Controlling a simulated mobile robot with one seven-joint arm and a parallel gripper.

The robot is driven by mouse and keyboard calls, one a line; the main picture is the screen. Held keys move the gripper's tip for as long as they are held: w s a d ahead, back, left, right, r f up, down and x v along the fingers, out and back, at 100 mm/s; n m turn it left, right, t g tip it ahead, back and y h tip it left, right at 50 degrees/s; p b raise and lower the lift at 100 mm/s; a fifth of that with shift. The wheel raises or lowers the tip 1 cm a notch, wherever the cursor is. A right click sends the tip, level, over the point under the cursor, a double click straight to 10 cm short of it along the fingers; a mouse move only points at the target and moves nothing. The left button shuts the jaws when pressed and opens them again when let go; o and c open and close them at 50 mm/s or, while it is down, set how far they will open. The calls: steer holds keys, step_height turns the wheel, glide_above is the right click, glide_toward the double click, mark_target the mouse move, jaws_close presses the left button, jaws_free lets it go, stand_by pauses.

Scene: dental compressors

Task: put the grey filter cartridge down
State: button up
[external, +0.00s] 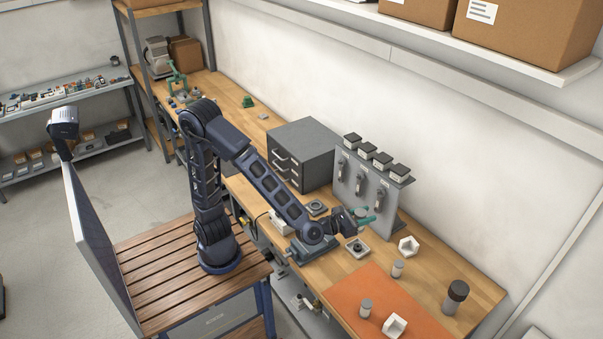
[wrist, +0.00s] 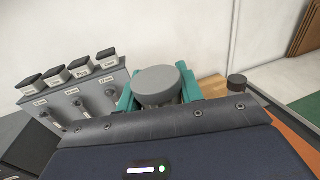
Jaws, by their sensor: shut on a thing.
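The grey filter cartridge (wrist: 158,84) shows in the wrist view as a round, flat grey top between the teal fingers. My gripper (wrist: 157,92) is shut on it. In the external view my gripper (external: 366,216) is over the workbench, in front of the grey panel stand. There the cartridge is too small and hidden to make out clearly. Its lower part is hidden in the wrist view by my gripper body, so I cannot tell whether it touches anything below.
The grey panel stand (external: 382,189) with black-topped boxes is close behind my gripper. The orange mat (external: 385,290) has bare room. A drawer cabinet (external: 302,150) stands left.

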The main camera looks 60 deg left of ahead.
step_height(320, 180, up, 13)
steer(key=w+a+n+y, duration=0.2)
steer(key=w+a+y, duration=0.1)
steer(key=w+a, duration=0.55)
steer(key=w+a+n+y, duration=0.25)
steer(key=w+a, duration=0.25)
steer(key=w, duration=0.6)
steer(key=n+g+y, duration=0.5)
steer(key=n+y, duration=0.2)
steer(key=y, duration=0.4)
glide_above(328, 137)
step_height(328, 137, down, 20)
steer(key=shift+w+a+f, duration=0.1)
steer(key=shift+f, duration=1.25)
steer(key=shift+w+a+f, duration=0.1)
steer(key=shift+f, duration=1.25)
steer(key=shift+f, duration=0.1)
